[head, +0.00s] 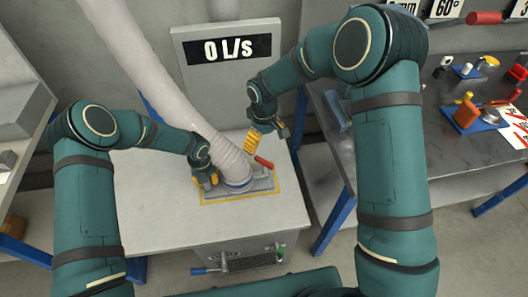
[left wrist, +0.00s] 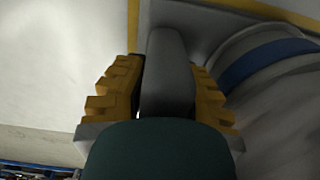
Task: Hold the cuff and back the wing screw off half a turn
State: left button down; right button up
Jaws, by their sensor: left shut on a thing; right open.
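The cuff (head: 238,184), with a blue band, sits at the foot of the pale ribbed hose (head: 230,157) on a grey plate. My left gripper (head: 207,180) is beside it on the left. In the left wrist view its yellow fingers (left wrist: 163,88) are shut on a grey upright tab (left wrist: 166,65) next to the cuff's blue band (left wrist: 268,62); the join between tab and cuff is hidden. The red wing screw (head: 264,162) shows to the upper right of the cuff. My right gripper (head: 269,140) is open and empty, just above the wing screw, apart from it.
A yellow outline (head: 240,200) frames the plate on the grey box top (head: 150,195). A dark table (head: 440,140) with small parts and tools stands at right. The front of the box top is clear.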

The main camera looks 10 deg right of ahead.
aim_at(264, 161)
notch_tip(264, 161, down, 12)
jog(key=m, duration=1.6)
jog(key=shift+w+m, duration=0.1)
jog(key=shift+m, duration=0.2)
jog(key=c, duration=1)
jog(key=shift+o, duration=0.2)
